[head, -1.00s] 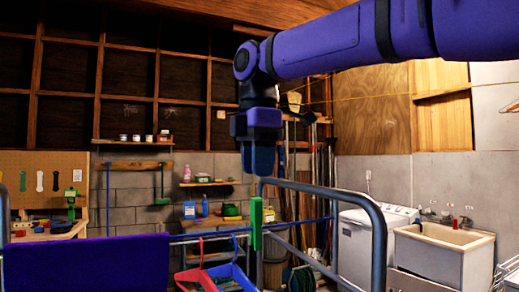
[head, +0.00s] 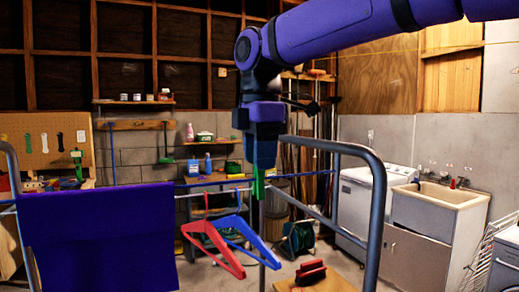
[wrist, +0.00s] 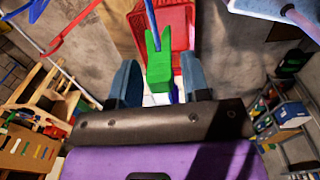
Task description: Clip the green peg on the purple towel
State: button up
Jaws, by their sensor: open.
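The green peg (head: 259,185) is upright at the blue rail, just below my gripper (head: 262,160). In the wrist view the peg (wrist: 160,68) lies between the two spread fingers of my gripper (wrist: 158,84), with a gap on each side. My gripper is open and does not hold it. The lower part of the peg is hard to make out against the rail. The purple towel (head: 98,240) hangs over the rail at the left, well apart from the peg. I cannot make out the towel in the wrist view.
A red hanger (head: 212,248) and a blue hanger (head: 250,240) hang between towel and peg. The metal rack frame (head: 375,200) curves up right of my gripper. A red brush (head: 310,272) lies below. A washer (head: 360,210) and sink (head: 430,205) stand at the back right.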

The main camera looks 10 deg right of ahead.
grip_shut()
jog(key=shift+r, duration=0.15)
jog(key=shift+r, duration=2.6)
